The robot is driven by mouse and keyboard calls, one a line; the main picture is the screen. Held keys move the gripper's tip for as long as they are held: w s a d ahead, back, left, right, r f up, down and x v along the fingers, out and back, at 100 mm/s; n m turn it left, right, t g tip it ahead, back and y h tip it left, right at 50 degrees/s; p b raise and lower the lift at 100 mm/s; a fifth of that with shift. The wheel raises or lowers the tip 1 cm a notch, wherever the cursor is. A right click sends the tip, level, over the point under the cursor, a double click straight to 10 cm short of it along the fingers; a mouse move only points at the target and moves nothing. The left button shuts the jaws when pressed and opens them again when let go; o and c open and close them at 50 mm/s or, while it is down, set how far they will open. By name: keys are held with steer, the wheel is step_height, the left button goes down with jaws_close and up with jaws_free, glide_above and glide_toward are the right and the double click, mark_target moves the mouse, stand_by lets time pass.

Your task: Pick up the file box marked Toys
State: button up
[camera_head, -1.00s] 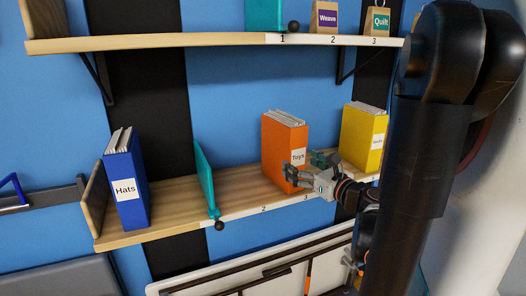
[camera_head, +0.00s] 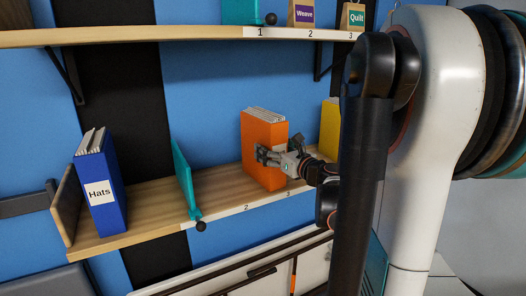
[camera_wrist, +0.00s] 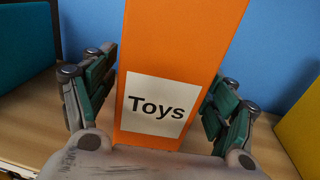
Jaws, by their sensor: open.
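The orange file box (camera_head: 262,133) stands upright on the lower wooden shelf, with pale papers showing at its top. In the wrist view its orange front (camera_wrist: 175,50) carries a white label reading Toys (camera_wrist: 155,107). My gripper (camera_head: 270,156) is at the front of the box. In the wrist view my gripper (camera_wrist: 160,95) is open, with one finger on each side of the box. A small gap shows between the right finger and the box; I cannot tell whether the left finger touches. The fingertips' far ends and the box's bottom are partly hidden.
A blue Hats box (camera_head: 100,190) and a teal divider (camera_head: 186,178) stand to the left on the lower shelf (camera_head: 150,215). A yellow box (camera_head: 329,130) stands to the right, partly behind my arm. The upper shelf (camera_head: 150,37) holds Weave (camera_head: 303,14) and Quilt (camera_head: 352,17) items.

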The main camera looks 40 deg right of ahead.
steer(key=w, duration=0.2)
steer(key=w+b, duration=0.1)
steer(key=w, duration=0.1)
steer(key=shift+d+r, duration=0.15)
steer(key=shift+d, duration=0.05)
steer(key=c, duration=1.3)
